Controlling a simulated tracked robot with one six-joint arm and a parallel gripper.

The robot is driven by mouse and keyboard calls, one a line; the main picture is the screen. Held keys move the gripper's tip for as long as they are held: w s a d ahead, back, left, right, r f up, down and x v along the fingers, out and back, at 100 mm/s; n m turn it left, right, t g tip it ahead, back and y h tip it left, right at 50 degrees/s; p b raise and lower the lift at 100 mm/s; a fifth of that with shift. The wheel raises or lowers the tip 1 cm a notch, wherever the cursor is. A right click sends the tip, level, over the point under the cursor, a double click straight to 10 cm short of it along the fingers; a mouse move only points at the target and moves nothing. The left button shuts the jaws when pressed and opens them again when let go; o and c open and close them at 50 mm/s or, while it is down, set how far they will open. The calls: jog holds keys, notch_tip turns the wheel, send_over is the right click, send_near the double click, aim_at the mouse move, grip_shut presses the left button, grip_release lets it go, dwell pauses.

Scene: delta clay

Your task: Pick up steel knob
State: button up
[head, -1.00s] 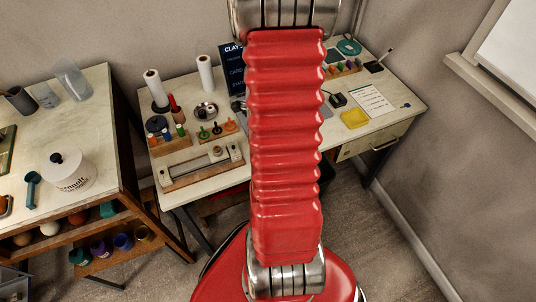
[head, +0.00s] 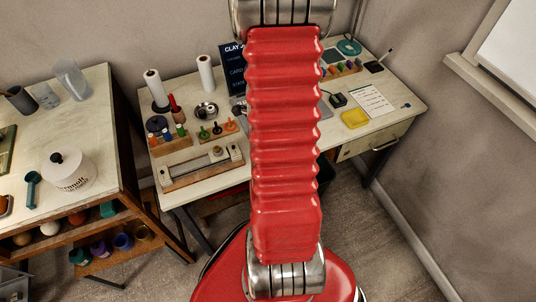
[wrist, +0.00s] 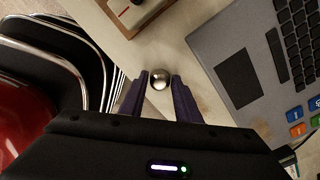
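The steel knob (wrist: 160,78) is a small shiny ball in the wrist view, just over the pale worktop. It sits between the two dark fingertips of my gripper (wrist: 160,82). The fingers are spread on either side of the knob, close to it. Any contact is too fine to make out. In the head view my red arm hides the gripper and this part of the desk.
A grey laptop (wrist: 245,75) lies right of my gripper in the wrist view. Dark chair-like metal tubing (wrist: 90,60) is at left, beyond the desk edge.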

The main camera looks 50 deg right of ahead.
jog(key=c, duration=0.7)
jog(key=shift+o, duration=0.2)
notch_tip(320, 180, up, 10)
dwell(0.4)
jog(key=shift+w, duration=0.1)
dwell(0.4)
